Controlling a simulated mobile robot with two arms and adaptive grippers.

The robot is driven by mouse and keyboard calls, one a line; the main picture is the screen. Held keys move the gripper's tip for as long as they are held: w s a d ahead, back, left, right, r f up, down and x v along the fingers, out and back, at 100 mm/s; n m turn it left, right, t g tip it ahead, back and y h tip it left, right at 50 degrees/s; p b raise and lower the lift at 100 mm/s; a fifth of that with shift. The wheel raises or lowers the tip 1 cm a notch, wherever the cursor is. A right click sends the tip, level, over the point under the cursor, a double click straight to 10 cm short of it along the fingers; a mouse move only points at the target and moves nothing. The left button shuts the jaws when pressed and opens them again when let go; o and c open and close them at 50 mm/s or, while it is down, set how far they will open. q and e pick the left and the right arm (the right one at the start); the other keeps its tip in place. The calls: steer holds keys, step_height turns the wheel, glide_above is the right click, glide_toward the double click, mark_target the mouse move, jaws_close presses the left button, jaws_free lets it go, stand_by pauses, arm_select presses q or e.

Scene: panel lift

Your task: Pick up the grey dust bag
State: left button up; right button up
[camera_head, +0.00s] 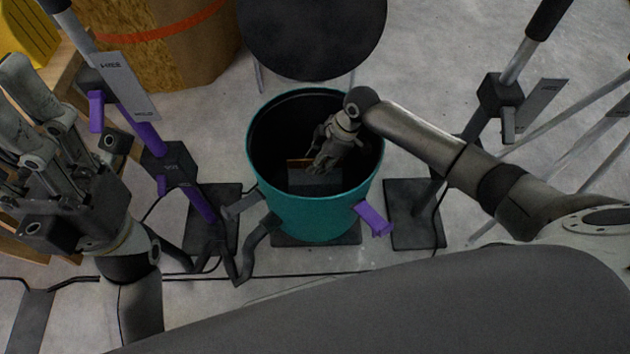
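The teal bin (315,215) stands upright on the floor in the middle, with a dark inside. A grey piece with a brown strip on its far edge, which looks like the dust bag (316,183), lies low inside it. My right gripper (320,162) reaches over the right rim into the bin, just above the grey piece. Its small fingers overlap the piece in the picture, so I cannot tell whether they touch it or are open. My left gripper (35,120) is at the far left, away from the bin, its fingers pointing up; their gap is unclear.
A black round stool seat (312,38) is behind the bin. A wooden drum (165,45) with an orange band stands back left. Stands with purple parts (150,135) flank the bin on the left, and another stand (497,92) on the right. Cables cross the floor in front.

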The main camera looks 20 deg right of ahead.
jaws_close()
stand_by(0.3)
stand_by(0.3)
